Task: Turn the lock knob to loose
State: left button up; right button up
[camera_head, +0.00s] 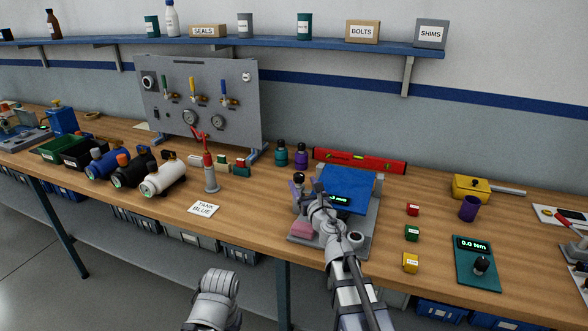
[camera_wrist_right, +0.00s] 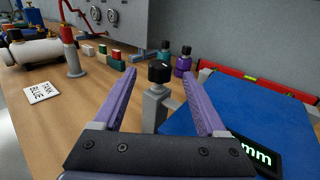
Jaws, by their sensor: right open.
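The lock knob (camera_wrist_right: 159,72) is a black cap on a grey post; it also shows in the head view (camera_head: 298,179). It stands at the left edge of a grey fixture (camera_head: 361,228) that carries a blue block (camera_head: 348,182) and a green-lit display (camera_head: 340,198). My right gripper (camera_wrist_right: 160,78) is open, its purple-padded fingers either side of the knob in the wrist view. Gaps show on both sides; I cannot tell how far ahead the knob is. Part of my left arm shows low in the head view, but not its fingers.
Purple and teal bottles (camera_wrist_right: 182,62) stand behind the knob, near a red level (camera_head: 360,161). A pink block (camera_head: 301,228) sits at the fixture's front left. Small red, green and yellow blocks (camera_head: 411,233) lie to the right. Bare bench lies left of the fixture.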

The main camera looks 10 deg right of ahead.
aim_at(297, 173)
jog(key=shift+w+a, duration=0.2)
jog(key=shift+w, duration=3.65)
grip_shut()
